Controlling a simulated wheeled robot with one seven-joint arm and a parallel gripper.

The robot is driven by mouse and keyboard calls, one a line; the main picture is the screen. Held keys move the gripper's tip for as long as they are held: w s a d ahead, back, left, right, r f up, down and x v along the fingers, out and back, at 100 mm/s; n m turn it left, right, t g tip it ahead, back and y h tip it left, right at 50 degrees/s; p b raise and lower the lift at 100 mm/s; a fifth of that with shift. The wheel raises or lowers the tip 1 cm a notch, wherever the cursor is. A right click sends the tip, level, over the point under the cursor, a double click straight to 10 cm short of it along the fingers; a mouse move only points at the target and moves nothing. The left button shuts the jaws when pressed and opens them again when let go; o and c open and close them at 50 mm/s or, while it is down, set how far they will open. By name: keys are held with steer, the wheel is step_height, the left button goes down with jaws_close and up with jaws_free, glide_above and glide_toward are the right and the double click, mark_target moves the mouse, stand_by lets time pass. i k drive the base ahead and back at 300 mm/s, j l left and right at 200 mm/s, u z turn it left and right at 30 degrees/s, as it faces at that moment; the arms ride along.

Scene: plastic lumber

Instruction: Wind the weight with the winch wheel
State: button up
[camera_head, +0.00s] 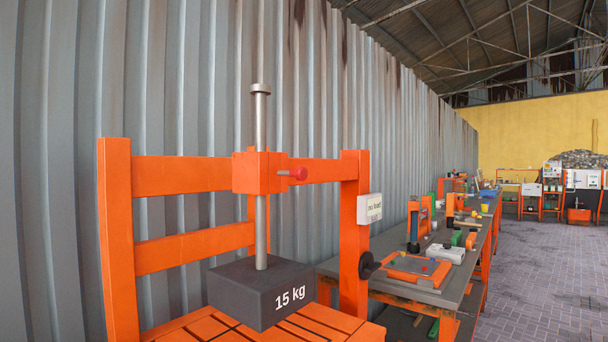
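The weight (247,290) is a dark grey block marked "15 kg". It hangs on or is fixed to a vertical metal rod (261,215) inside an orange frame (121,240), just over a slatted orange base. I cannot tell whether it touches the slats. The rod passes up through an orange block with a red knob (299,173). A small dark round part (367,265), possibly the winch wheel, sits on the right post below a white label box (369,208). My gripper is not in view.
A long grey workbench (455,265) with orange legs runs away to the right and carries several tools and devices. A corrugated metal wall (400,130) stands close behind the frame. The paved floor (555,270) at right is clear.

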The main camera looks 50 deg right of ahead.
mark_target(367, 265)
steer(key=z, duration=0.6)
steer(key=i+l+z, duration=0.1)
steer(key=z, duration=0.25)
steer(key=i+l+z, duration=0.1)
steer(key=z, duration=0.25)
steer(key=i+z, duration=0.2)
steer(key=z, duration=0.15)
